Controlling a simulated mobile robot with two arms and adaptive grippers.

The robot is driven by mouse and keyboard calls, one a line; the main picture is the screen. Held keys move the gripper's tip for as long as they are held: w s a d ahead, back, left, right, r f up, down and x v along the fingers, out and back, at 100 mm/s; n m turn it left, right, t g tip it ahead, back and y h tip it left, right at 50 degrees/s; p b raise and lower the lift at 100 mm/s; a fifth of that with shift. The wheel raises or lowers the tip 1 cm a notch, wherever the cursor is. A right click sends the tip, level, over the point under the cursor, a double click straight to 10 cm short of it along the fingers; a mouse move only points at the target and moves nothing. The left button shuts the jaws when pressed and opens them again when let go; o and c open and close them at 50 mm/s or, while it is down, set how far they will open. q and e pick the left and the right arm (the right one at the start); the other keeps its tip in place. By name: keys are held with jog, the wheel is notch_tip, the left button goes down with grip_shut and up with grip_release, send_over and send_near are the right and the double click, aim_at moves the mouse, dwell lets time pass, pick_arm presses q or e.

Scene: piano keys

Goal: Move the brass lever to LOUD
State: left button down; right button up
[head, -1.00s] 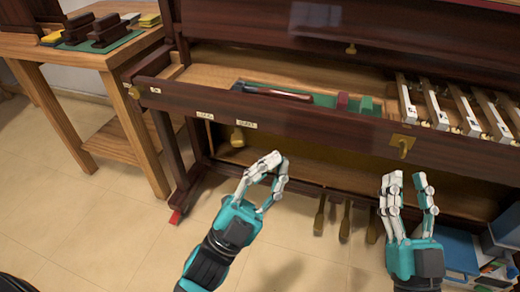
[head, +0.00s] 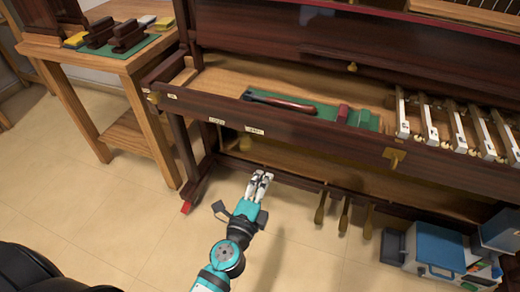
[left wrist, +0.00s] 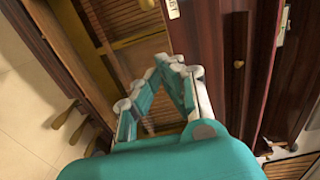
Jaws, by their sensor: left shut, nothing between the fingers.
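The brass lever (head: 245,142) hangs below the front rail of the piano, beneath and slightly left of the right-hand label (head: 254,130). A second label (head: 217,121) is to its left. The lettering is too small to read surely. My left gripper (head: 260,174) is shut and empty, below the lever and apart from it, over the floor in front of the piano. In the left wrist view its fingers (left wrist: 178,68) come together in front of the piano, with part of a label (left wrist: 173,8) at the top edge. My right gripper is out of view.
Brass pedals (head: 343,218) stand right of my left gripper. The open action tray (head: 222,85) is above the rail. A wooden side table (head: 110,60) stands at left; a blue box (head: 440,247) sits on the floor at right.

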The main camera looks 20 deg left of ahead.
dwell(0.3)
